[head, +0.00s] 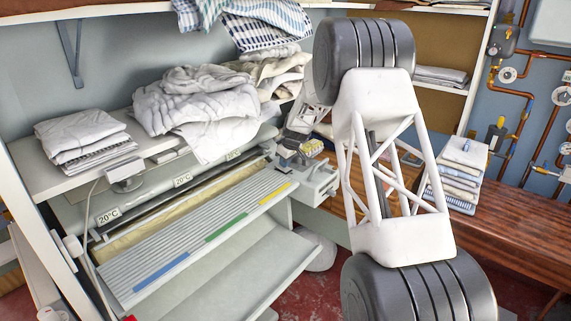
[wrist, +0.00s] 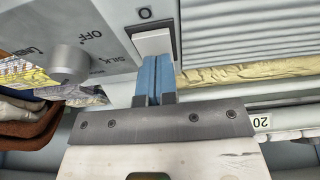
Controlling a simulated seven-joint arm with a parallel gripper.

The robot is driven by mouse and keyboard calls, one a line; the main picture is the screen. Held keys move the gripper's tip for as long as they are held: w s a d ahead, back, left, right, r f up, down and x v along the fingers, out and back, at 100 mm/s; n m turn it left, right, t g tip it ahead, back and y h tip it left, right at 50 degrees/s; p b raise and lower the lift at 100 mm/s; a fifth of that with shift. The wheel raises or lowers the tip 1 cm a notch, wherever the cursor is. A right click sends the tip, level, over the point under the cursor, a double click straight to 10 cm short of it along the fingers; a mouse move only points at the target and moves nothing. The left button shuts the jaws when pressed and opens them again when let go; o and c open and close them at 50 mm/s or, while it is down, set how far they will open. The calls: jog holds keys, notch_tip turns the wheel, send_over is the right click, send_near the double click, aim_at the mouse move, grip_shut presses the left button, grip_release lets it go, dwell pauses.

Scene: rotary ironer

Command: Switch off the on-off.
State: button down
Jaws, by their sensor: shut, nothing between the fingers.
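The on-off is a white rocker switch (wrist: 152,43) in a black frame, with an "O" printed beside it, on the ironer's grey control panel. My gripper's blue fingers (wrist: 160,78) are closed together with nothing between them. Their tips are right at the switch's lower edge in the wrist view and overlap part of its frame; whether they touch it I cannot tell. In the head view my gripper (head: 298,146) is at the right end of the ironer (head: 200,235), over the control box (head: 318,180). The switch cannot be made out there.
A round grey dial (wrist: 69,63) with "OFF" and "SILK" marks sits left of the switch. Crumpled towels (head: 195,100) and folded cloths (head: 80,135) lie on the shelf above the roller. A folded stack (head: 458,175) stands on the wooden bench (head: 500,228) at right.

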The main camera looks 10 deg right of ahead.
jog(key=shift+r, duration=0.1)
jog(key=shift+v, duration=0.85)
jog(key=s+d+v, duration=0.1)
jog(key=v, duration=1)
jog(key=shift+s+d+r, duration=0.1)
jog(key=shift+s+r, duration=0.1)
